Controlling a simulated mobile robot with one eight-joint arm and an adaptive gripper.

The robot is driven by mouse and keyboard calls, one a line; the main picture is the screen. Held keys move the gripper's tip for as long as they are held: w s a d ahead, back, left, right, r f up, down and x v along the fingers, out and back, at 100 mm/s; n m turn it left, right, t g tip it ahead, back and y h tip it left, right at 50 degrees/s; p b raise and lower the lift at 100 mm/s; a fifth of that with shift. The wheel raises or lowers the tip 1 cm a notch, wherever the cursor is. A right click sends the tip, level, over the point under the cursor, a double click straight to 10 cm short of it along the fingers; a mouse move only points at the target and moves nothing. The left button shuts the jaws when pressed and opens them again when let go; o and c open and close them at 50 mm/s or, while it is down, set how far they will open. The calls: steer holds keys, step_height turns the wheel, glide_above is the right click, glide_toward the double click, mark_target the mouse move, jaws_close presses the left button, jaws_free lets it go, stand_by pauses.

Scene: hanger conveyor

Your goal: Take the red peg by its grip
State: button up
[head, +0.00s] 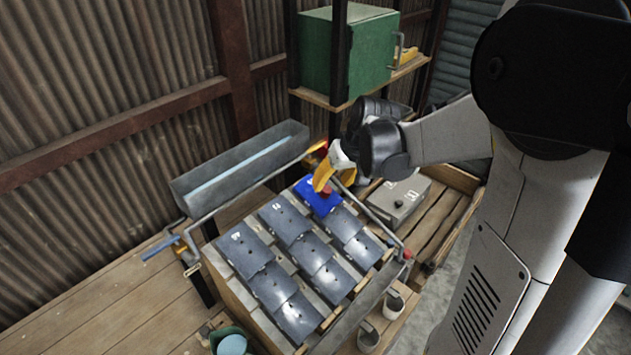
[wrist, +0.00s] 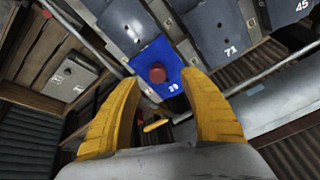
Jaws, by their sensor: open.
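The red peg (wrist: 157,73) is a short round stub standing on a bright blue plate (wrist: 155,58) in the wrist view. The blue plate (head: 312,198) also shows in the head view, at the far end of the slanted rack, with the peg (head: 326,191) partly hidden by a finger. My gripper (head: 333,186) has yellow fingers and hangs just above the blue plate. In the wrist view my gripper (wrist: 160,80) is open, and the peg shows in the gap between its fingertips. I see no finger touching the peg; the exact distance is unclear.
Several grey numbered plates (head: 284,221) fill the rack beside the blue one. A metal rail (head: 240,186) and a grey trough (head: 240,165) run along the back. A grey box (head: 400,199) stands to the right. A green cabinet (head: 345,50) sits on a shelf above.

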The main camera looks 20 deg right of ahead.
mark_target(327, 189)
steer(key=x, duration=0.2)
steer(key=b+x, duration=0.1)
steer(key=x, duration=0.3)
steer(key=shift+w+d+f, duration=0.25)
steer(key=shift+w+f, duration=0.05)
steer(key=shift+w, duration=0.15)
steer(key=c, duration=1.1)
